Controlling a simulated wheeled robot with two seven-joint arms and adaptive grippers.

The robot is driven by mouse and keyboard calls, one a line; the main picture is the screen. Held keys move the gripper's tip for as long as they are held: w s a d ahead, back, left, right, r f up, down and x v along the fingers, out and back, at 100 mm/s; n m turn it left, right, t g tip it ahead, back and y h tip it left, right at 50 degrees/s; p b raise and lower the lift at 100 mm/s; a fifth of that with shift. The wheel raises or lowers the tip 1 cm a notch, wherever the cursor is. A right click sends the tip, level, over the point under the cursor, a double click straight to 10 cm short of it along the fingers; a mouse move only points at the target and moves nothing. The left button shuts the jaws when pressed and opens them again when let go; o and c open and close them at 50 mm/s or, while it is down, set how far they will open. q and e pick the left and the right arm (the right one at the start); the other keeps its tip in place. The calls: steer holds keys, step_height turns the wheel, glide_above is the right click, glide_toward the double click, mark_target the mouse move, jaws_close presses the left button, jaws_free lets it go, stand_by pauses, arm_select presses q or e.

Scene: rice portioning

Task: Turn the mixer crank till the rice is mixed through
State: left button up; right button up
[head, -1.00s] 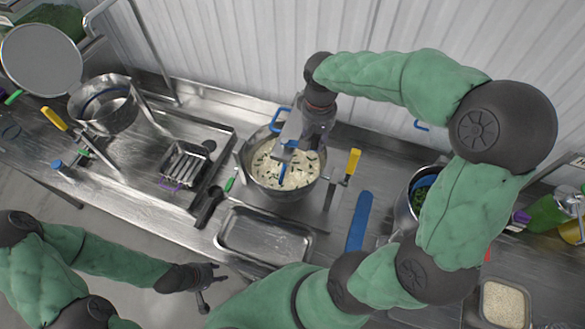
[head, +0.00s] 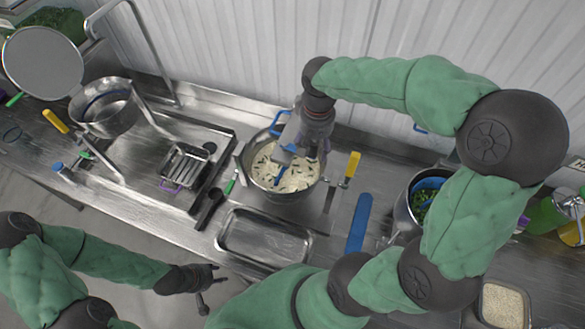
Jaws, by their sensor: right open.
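The mixer bowl (head: 245,182) stands in the middle of the counter, holding white rice (head: 300,178) with dark green flecks spread through it. A blue paddle part (head: 279,179) dips into the rice, and a blue handle (head: 277,122) shows at the bowl's back edge. My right gripper (head: 288,148) reaches down over the bowl at the mixer's top; it is open, and it hides most of the crank. I cannot tell whether it touches the crank. My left gripper (head: 210,288) is open and empty in front of the counter, well away from the bowl.
An empty metal tray (head: 262,238) lies in front of the bowl. A yellow-handled tool (head: 352,165) and a blue strip (head: 359,222) lie to its right. A pot of green pieces (head: 418,205) stands partly behind my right arm. Another pot (head: 105,108) stands at left.

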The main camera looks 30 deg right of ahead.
step_height(320, 180, up, 8)
steer(key=p, duration=0.5)
steer(key=shift+r, duration=0.1)
stand_by(0.4)
